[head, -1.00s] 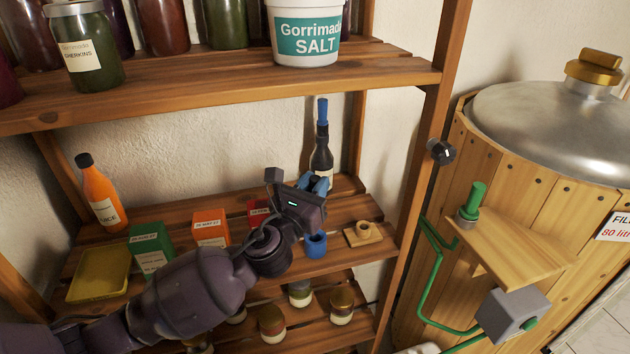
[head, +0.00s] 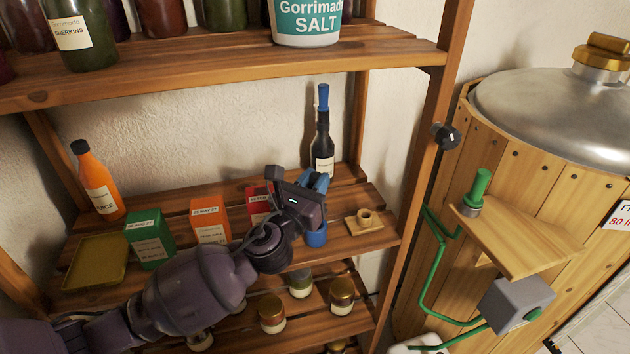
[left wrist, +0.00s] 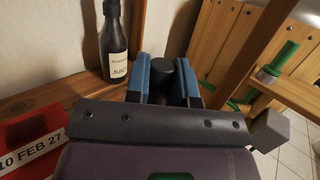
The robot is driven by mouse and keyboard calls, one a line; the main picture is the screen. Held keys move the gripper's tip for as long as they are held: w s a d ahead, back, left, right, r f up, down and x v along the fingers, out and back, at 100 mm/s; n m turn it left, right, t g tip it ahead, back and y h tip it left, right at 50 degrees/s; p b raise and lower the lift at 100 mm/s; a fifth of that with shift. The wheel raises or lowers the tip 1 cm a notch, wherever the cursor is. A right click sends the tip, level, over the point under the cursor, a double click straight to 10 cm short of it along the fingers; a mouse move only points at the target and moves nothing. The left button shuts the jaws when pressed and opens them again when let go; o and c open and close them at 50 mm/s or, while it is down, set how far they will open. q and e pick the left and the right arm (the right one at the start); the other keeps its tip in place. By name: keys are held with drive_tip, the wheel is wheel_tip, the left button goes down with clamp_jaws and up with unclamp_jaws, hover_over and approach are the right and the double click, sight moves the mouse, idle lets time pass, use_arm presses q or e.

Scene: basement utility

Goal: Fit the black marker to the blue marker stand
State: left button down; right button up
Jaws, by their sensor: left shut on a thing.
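My left gripper (head: 315,182) is over the middle shelf, with its blue fingers shut on the black marker. In the left wrist view the marker (left wrist: 183,76) shows as a dark round-topped cylinder between the two fingers (left wrist: 170,82). In the head view the gripper hides the marker. The blue marker stand (head: 316,238), a small blue cup, stands on the shelf just below the gripper, its upper part covered. I cannot tell whether the marker's lower end is inside it. My right gripper is not in view.
A wooden holder (head: 365,221) stands right of the stand, and a dark bottle (head: 322,150) behind it. Red (head: 258,205), orange (head: 209,222) and green (head: 150,238) boxes stand to the left. The upper shelf (head: 220,75) and right post (head: 425,150) bound the space.

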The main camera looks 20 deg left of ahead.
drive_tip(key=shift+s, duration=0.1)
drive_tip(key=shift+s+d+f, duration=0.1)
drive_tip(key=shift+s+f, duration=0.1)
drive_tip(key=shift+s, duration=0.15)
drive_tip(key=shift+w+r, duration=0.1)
use_arm(q)
drive_tip(key=shift+p, duration=0.35)
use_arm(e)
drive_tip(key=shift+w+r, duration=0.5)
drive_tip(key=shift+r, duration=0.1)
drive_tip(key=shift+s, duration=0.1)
